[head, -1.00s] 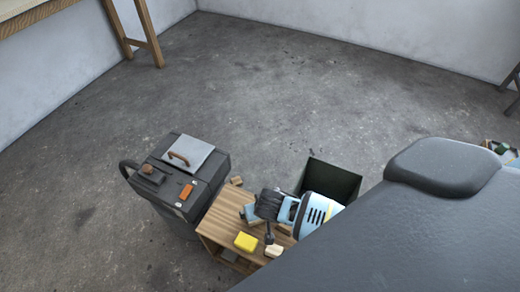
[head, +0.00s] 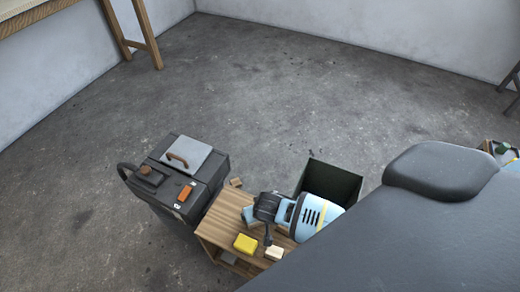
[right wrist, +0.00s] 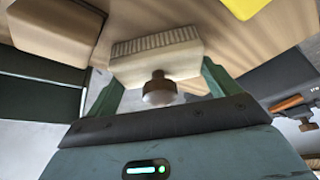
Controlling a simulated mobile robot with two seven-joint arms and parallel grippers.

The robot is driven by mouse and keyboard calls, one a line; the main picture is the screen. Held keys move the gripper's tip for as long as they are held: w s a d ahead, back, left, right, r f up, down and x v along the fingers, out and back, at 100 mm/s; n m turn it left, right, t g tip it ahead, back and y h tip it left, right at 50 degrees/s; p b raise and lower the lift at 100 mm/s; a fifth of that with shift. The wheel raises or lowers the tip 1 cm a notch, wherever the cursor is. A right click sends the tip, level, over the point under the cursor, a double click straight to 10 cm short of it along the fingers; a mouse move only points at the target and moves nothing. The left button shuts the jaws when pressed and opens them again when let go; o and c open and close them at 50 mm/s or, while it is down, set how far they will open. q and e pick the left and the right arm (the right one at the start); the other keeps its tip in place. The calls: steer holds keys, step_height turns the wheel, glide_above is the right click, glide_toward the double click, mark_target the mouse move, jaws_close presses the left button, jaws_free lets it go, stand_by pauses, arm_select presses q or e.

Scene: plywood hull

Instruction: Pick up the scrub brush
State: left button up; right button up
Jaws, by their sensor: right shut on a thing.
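The scrub brush (right wrist: 155,62) has a pale cream block, a ridged bristle strip and a round brown knob. In the right wrist view it sits between the two green fingers of my right gripper (right wrist: 160,84), which is shut on it. In the head view my right gripper (head: 262,222) is over the wooden table (head: 222,222), and the dark wrist and light blue arm cover most of it. I cannot pick out the brush there. Whether it touches the tabletop is not clear. My left gripper is not in view.
A yellow sponge (head: 245,243) and a cream block (head: 274,253) lie on the table near the gripper. A dark cart (head: 205,185) with a grey lid and an orange item stands left of it. A dark open bin (head: 333,181) stands behind. Bare floor lies beyond.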

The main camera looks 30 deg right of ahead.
step_height(320, 180, up, 9)
steer(key=shift+f+p, duration=0.15)
steer(key=shift+p, duration=1.05)
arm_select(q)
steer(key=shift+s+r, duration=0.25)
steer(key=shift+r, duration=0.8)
arm_select(e)
steer(key=shift+r, duration=0.65)
steer(key=shift+r, duration=0.1)
